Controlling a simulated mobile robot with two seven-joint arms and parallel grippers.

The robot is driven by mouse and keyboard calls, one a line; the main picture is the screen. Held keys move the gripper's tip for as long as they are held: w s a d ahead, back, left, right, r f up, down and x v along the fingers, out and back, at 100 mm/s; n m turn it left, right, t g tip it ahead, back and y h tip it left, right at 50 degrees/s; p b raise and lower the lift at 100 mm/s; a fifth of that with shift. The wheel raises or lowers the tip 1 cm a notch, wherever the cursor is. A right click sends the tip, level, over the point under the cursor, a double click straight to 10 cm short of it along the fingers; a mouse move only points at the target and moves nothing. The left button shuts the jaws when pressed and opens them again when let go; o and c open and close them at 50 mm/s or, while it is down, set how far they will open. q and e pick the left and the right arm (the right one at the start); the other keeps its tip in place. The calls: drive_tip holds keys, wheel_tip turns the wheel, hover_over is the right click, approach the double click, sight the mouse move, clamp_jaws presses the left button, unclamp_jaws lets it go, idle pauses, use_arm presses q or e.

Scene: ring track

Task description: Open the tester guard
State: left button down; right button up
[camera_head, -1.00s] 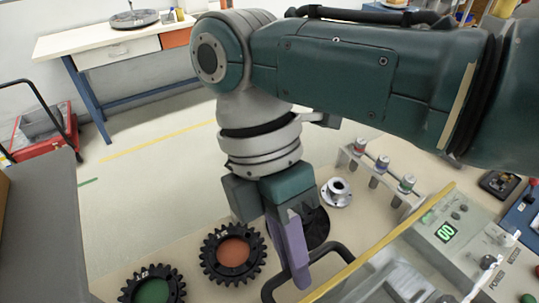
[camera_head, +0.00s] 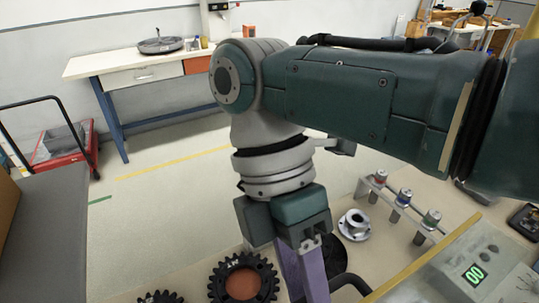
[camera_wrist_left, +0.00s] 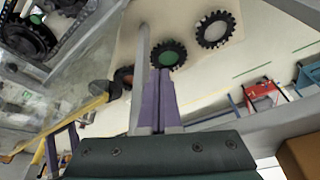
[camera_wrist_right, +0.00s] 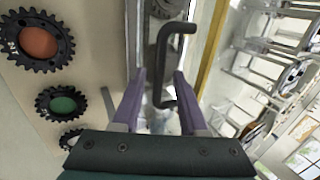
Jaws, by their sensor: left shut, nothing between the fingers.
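The tester guard is a clear panel with a yellow edge (camera_head: 420,262) at the lower right of the head view, by the tester. Its black handle (camera_head: 352,282) is cut off by the bottom edge there. In the right wrist view, the bent handle (camera_wrist_right: 163,60) appears between the fingers of my open right gripper (camera_wrist_right: 160,78). I cannot tell whether they touch it. The right gripper (camera_head: 302,272) also shows in the head view, left of the handle. My left gripper (camera_wrist_left: 159,72) is shut and empty in the left wrist view, outside the head view.
The tester panel (camera_head: 505,270) has a lit green display. A metal flange (camera_head: 355,225) and a rack (camera_head: 395,205) with several coloured-top pieces stand behind the guard. Toothed rings with orange (camera_head: 243,284) and green (camera_wrist_right: 63,104) centres lie left of my right gripper.

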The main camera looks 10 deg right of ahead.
drive_tip(key=shift+r, duration=0.1)
drive_tip(key=v, duration=0.9)
drive_tip(key=shift+w+r+b, duration=0.2)
drive_tip(key=shift+r+b, duration=0.1)
drive_tip(key=shift+r, duration=0.05)
